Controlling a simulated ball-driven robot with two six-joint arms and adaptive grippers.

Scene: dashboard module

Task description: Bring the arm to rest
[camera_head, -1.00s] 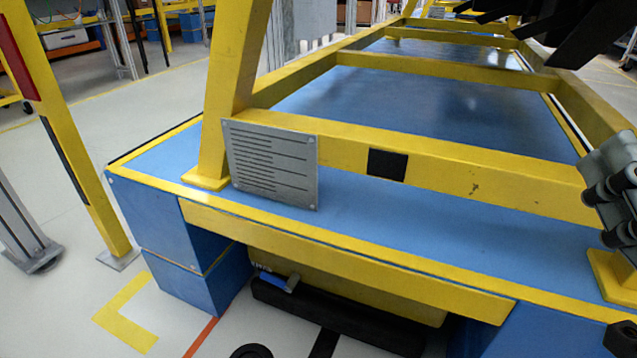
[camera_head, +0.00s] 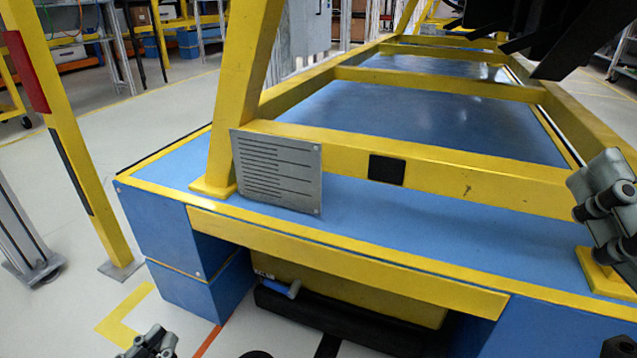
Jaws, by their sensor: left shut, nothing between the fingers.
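My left gripper (camera_head: 150,345) shows at the bottom left edge, small and dark grey, with only its upper part in frame. It is shut and empty, in front of the blue base and apart from it. A grey jointed part with dark round joints, which looks like my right gripper (camera_head: 605,200), is cut by the right edge. Whether its fingers are open or shut cannot be made out. Nothing is seen held in it.
A blue platform (camera_head: 400,225) with a yellow frame fills the middle. A grey slotted plate (camera_head: 278,172) stands on its near left. A yellow post (camera_head: 75,150) stands at the left. Open floor (camera_head: 60,310) lies at the lower left. Dark slats (camera_head: 560,35) hang at the top right.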

